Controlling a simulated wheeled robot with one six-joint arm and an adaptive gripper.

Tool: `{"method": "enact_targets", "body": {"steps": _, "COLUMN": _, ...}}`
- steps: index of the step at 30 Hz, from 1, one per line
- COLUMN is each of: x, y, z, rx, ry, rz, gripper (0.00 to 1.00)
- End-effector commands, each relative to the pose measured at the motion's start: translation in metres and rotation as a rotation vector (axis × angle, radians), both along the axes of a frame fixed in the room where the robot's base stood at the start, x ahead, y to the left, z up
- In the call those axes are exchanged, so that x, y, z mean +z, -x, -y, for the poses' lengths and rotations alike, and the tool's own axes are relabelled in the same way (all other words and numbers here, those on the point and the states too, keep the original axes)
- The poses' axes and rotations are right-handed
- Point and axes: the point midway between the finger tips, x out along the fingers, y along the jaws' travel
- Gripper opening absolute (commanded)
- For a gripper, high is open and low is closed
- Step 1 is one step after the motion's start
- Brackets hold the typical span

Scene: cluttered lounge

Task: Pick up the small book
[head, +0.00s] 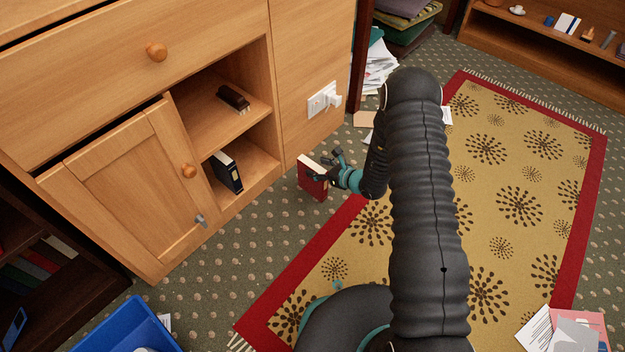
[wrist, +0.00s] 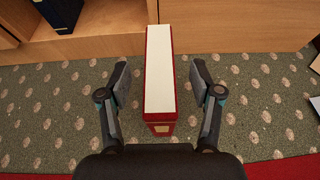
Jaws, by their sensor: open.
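The small book (head: 311,178) has a red cover and stands upright on the patterned carpet in front of the wooden cabinet. In the wrist view the book (wrist: 160,75) shows its pale page edge from above, with the red cover along both sides. My gripper (wrist: 160,82) is open, with one finger on each side of the book. A gap shows between each finger and the book. In the head view my gripper (head: 325,163) is at the book's right side and partly overlaps it.
The wooden cabinet (head: 230,65) stands just behind the book, with a dark book (head: 226,171) on its lower open shelf. A wall socket (head: 322,100) is on its side panel. A red-bordered rug (head: 530,150) lies to the right. A blue bin (head: 130,325) is at the lower left.

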Motion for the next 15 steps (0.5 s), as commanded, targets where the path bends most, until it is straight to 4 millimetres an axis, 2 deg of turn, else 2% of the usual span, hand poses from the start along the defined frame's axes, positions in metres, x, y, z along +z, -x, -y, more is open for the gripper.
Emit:
{"method": "enact_targets", "body": {"steps": 1, "x": -0.004, "y": -0.004, "z": -0.007, "rx": 0.003, "ry": 0.000, "rz": 0.001, "gripper": 0.65}}
{"method": "enact_targets", "body": {"steps": 6, "x": -0.011, "y": -0.014, "z": -0.020, "rx": 0.001, "ry": 0.000, "rz": 0.000, "gripper": 0.65}}
{"method": "enact_targets", "body": {"steps": 15, "x": -0.012, "y": -0.017, "z": -0.022, "rx": 0.000, "ry": 0.000, "rz": 0.000, "gripper": 0.65}}
